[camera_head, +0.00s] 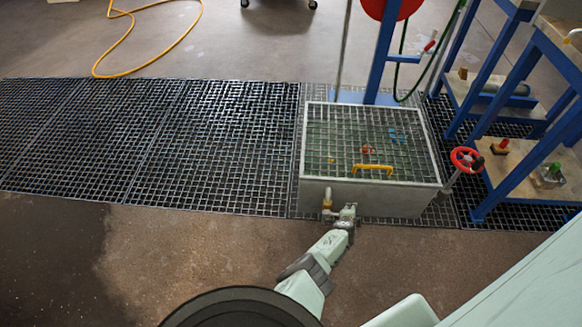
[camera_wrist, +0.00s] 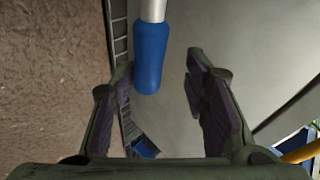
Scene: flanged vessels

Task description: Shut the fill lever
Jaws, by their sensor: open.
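A lever with a blue grip (camera_wrist: 151,55) on a pale metal rod comes in from the top of the wrist view; it appears to be the fill lever. My gripper is open and holds nothing. In the head view my gripper (camera_head: 346,211) is at the front of the grid-topped tank (camera_head: 390,202), just right of a small brass-coloured fitting (camera_head: 327,196). The blue grip cannot be made out there.
A red handwheel (camera_head: 467,159) is on the tank's right side, and a yellow handle (camera_head: 372,168) is on its top. A blue-framed rack (camera_head: 527,67) stands at right. Floor grating (camera_head: 150,140) stretches left, clear of objects. A yellow hose (camera_head: 130,13) lies behind.

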